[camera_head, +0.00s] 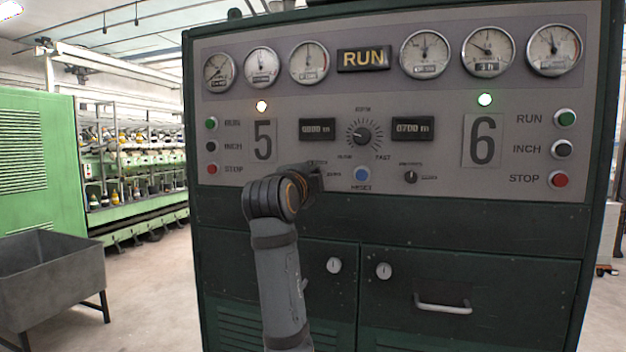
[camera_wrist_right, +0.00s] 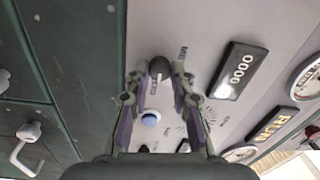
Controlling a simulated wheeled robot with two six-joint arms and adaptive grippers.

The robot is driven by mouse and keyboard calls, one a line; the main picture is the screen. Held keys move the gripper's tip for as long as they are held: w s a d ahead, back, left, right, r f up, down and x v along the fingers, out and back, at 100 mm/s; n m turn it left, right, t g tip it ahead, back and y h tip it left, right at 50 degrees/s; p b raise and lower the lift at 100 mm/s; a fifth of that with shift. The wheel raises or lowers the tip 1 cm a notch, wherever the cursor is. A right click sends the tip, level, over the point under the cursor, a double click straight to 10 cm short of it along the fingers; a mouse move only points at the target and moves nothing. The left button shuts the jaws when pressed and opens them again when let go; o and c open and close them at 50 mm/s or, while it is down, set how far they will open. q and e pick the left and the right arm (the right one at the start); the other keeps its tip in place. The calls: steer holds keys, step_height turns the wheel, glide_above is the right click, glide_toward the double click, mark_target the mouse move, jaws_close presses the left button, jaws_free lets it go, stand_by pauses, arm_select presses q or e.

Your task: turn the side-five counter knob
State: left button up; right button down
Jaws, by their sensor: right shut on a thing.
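The side-five counter knob (camera_wrist_right: 159,66) is a small dark round knob in the right wrist view. It sits between the two fingertips of my right gripper (camera_wrist_right: 160,78), which is shut on it. In the head view my right gripper (camera_head: 315,180) is at the panel below the side-five counter display (camera_head: 317,129), and my wrist hides the knob. That display also shows in the wrist view (camera_wrist_right: 238,70). The matching side-six knob (camera_head: 411,177) is free to the right. My left gripper is not in view.
A blue reset button (camera_head: 362,174) lies just right of my right gripper, with a black speed dial (camera_head: 364,134) above it. A red stop button (camera_head: 212,169) is at the left. A grey bin (camera_head: 55,270) stands on the floor at left.

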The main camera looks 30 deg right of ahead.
steer(key=shift+r, duration=0.1)
stand_by(0.3)
steer(key=c, duration=1.4)
jaws_free()
steer(key=shift+o, duration=1.4)
steer(key=shift+w, duration=0.2)
steer(key=shift+s, duration=0.1)
steer(key=v, duration=0.7)
steer(key=shift+s+a, duration=0.15)
steer(key=shift+s, duration=0.05)
